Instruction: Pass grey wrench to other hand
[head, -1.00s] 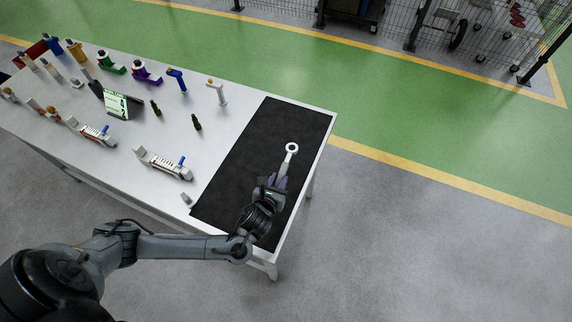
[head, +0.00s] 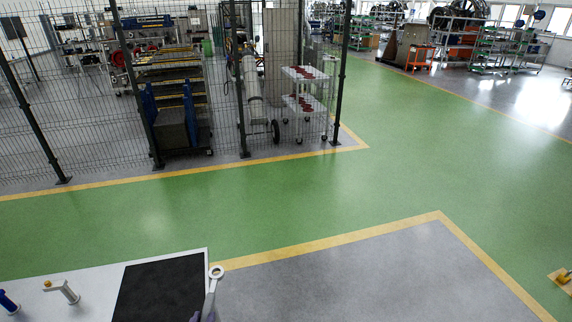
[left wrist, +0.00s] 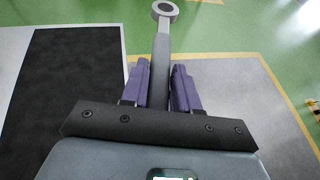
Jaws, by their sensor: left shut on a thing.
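The grey wrench (head: 211,292) shows at the bottom of the head view, its ring end pointing up and away. My left gripper (head: 203,316) is mostly cut off by the lower edge there. In the left wrist view my left gripper (left wrist: 160,85) has its purple fingers shut on the handle of the wrench (left wrist: 163,45). The ring end extends beyond the fingertips. The wrench is held at the right edge of the table, beside the black mat (head: 160,290). My right gripper is not in view.
The white table (head: 85,290) holds a white-grey tool (head: 62,291) and a blue item (head: 8,302) at the lower left. Open green floor (head: 300,205) lies beyond. A wire fence (head: 75,120) encloses carts at the back left.

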